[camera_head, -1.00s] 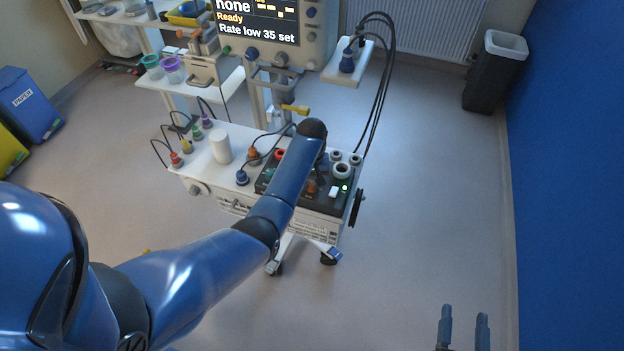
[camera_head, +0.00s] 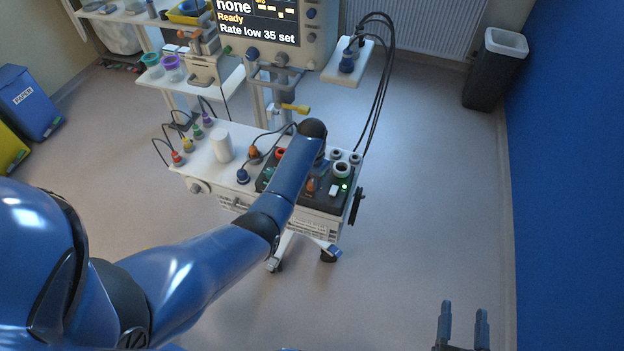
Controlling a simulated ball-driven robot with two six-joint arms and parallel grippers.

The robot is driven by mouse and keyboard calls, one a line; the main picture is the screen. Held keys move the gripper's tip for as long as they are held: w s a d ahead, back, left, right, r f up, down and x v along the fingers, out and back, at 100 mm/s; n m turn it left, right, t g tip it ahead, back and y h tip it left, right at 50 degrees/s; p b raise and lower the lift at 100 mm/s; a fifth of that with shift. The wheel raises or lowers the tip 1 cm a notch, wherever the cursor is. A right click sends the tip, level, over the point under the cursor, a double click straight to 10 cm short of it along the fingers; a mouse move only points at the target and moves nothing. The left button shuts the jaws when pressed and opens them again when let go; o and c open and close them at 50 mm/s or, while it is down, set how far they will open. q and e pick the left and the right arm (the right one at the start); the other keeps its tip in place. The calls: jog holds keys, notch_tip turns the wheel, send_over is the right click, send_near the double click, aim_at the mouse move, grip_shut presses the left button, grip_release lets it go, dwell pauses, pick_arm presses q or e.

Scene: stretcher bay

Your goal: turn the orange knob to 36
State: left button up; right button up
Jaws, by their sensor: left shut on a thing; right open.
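The orange knob (camera_head: 311,186) is on the dark control panel of the white trolley, partly hidden by my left forearm. My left gripper (camera_head: 317,174) points down at the panel and is mostly hidden behind my forearm and wrist. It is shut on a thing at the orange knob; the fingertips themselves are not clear. The monitor (camera_head: 258,20) at the top reads "none", "Ready" and "Rate low 35 set". The knob's pointer cannot be made out. My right gripper (camera_head: 463,320) is open and empty over the floor at the bottom right.
Other controls surround the knob, with a white switch (camera_head: 333,190) and a green light at its right. A white cylinder (camera_head: 221,143) and cabled plugs stand on the trolley's left. A yellow lever (camera_head: 295,108) is behind. A grey bin (camera_head: 494,70) stands far right; the right floor is clear.

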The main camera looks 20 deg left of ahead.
aim_at(312, 182)
dwell(0.4)
pick_arm(q)
jog(key=o, duration=1.1)
jog(key=shift+c, duration=0.2)
jog(key=shift+r, duration=0.1)
notch_tip(312, 182, up, 11)
jog(key=b, duration=0.2)
jog(key=shift+w+f, duration=0.1)
jog(key=shift+f, duration=0.1)
